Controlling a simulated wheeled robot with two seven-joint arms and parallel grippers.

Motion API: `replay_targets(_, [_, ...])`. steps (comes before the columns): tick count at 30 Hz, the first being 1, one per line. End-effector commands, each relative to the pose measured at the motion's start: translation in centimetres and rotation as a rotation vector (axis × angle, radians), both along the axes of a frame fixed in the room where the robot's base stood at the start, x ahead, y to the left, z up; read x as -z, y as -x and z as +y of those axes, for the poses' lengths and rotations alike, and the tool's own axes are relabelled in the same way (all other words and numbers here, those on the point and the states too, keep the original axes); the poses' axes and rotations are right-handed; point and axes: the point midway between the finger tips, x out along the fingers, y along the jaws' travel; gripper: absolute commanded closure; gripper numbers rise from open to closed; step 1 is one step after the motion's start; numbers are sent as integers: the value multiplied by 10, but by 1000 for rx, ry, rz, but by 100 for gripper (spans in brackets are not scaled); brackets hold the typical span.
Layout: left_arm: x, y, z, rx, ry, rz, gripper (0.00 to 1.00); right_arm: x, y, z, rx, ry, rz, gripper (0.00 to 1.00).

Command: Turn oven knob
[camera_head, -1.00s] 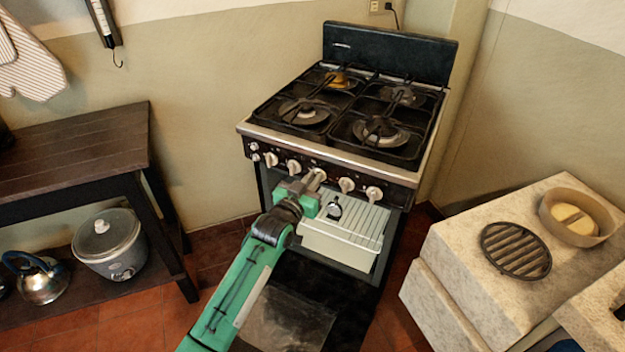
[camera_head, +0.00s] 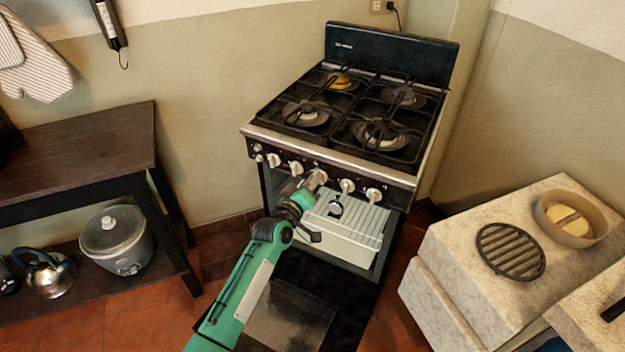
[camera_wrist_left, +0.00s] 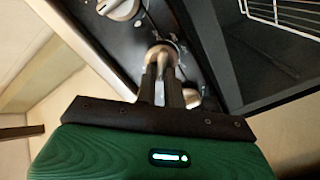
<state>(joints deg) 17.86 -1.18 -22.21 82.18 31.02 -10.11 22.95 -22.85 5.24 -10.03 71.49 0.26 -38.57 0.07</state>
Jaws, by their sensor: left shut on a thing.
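The stove (camera_head: 340,110) stands against the wall with a row of several pale knobs along its front panel. My left gripper (camera_head: 316,178) reaches the middle knob (camera_head: 320,174) of the row. In the left wrist view, the two dark fingers (camera_wrist_left: 162,75) are shut on either side of that knob's grip (camera_wrist_left: 161,58). A neighbouring knob (camera_wrist_left: 119,8) shows at the upper left there. The fingers partly cover the held knob. My right gripper is in neither view.
The oven door (camera_head: 290,310) hangs open below the knobs, with a pale tray and rack (camera_head: 345,230) inside. A dark wooden table (camera_head: 75,150) stands at left. A stone counter (camera_head: 450,240) with a round grate (camera_head: 510,250) stands at right.

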Motion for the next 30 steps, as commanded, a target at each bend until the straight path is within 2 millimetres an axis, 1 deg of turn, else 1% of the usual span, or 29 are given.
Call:
replay_targets(6, [2,0,1,-1,110,57,100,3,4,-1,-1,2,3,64])
replay_targets(12, [3,0,1,-1,166,86,100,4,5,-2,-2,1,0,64])
replay_targets(29, [3,0,1,-1,187,97,100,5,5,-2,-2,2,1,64])
replay_targets(30, [3,-1,1,-1,187,97,82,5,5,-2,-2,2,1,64])
